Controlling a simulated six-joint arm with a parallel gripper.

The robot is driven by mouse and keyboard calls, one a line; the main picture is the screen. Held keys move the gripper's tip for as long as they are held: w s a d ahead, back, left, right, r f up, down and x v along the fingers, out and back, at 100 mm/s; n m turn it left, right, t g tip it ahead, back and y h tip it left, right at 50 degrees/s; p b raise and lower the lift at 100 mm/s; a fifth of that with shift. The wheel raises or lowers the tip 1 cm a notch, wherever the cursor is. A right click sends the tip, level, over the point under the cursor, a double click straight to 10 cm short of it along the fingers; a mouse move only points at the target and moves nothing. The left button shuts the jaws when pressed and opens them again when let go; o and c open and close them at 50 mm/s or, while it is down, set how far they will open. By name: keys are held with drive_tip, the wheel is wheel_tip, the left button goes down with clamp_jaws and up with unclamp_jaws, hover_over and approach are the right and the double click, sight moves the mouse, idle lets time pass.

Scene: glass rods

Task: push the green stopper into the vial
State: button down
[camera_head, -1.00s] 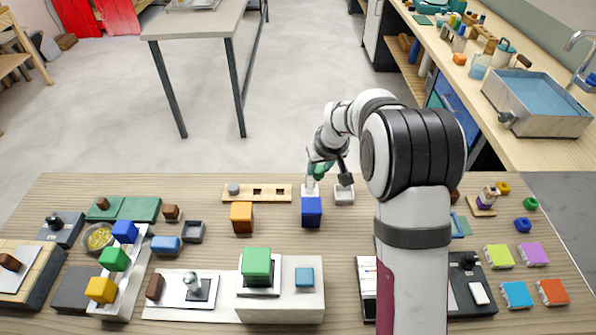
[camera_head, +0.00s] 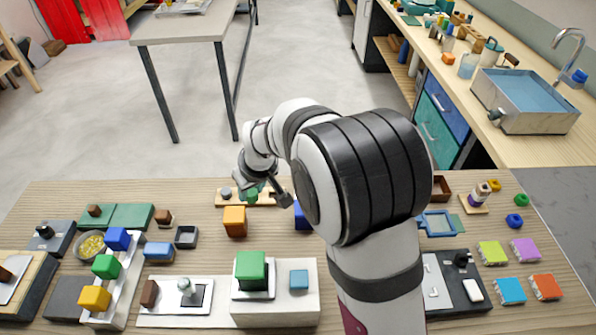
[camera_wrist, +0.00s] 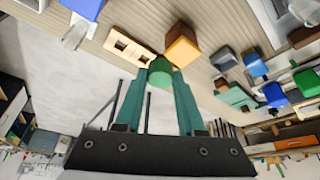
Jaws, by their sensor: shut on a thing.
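My gripper (camera_wrist: 160,72) is shut on the green stopper (camera_wrist: 161,76), which shows between its two teal fingertips in the wrist view. In the head view my gripper (camera_head: 251,192) hangs by the wooden strip with square holes, at the back of the table. A clear, glassy piece, which looks like the vial (camera_wrist: 75,36), shows beside the blue block (camera_wrist: 87,8) in the wrist view, to the left of my gripper and apart from it. In the head view my arm hides that area, and only part of the blue block (camera_head: 301,215) shows.
The wooden strip (camera_wrist: 128,46) and an orange block (camera_wrist: 183,46) are close to my fingertips. A green block on a white stand (camera_head: 250,267), a tray with coloured blocks (camera_head: 128,284) and a dark small box (camera_head: 186,237) stand nearer the front.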

drive_tip(key=s+a+n+g+y, duration=0.15)
drive_tip(key=s+a+n, duration=0.35)
drive_tip(key=s+a, duration=1.1)
drive_tip(key=shift+s+d+f, duration=0.25)
drive_tip(key=shift+d+f, duration=0.2)
drive_tip(key=shift+f, duration=0.3)
drive_tip(key=shift+s+d+f, duration=0.2)
drive_tip(key=shift+d+f, duration=0.2)
drive_tip(key=shift+f, duration=0.35)
drive_tip(key=shift+s+d+f, duration=0.25)
drive_tip(key=shift+d+f, duration=0.2)
drive_tip(key=shift+f, duration=0.3)
drive_tip(key=shift+f, duration=0.6)
drive_tip(key=c, duration=0.8)
unclamp_jaws()
drive_tip(key=v, duration=1.1)
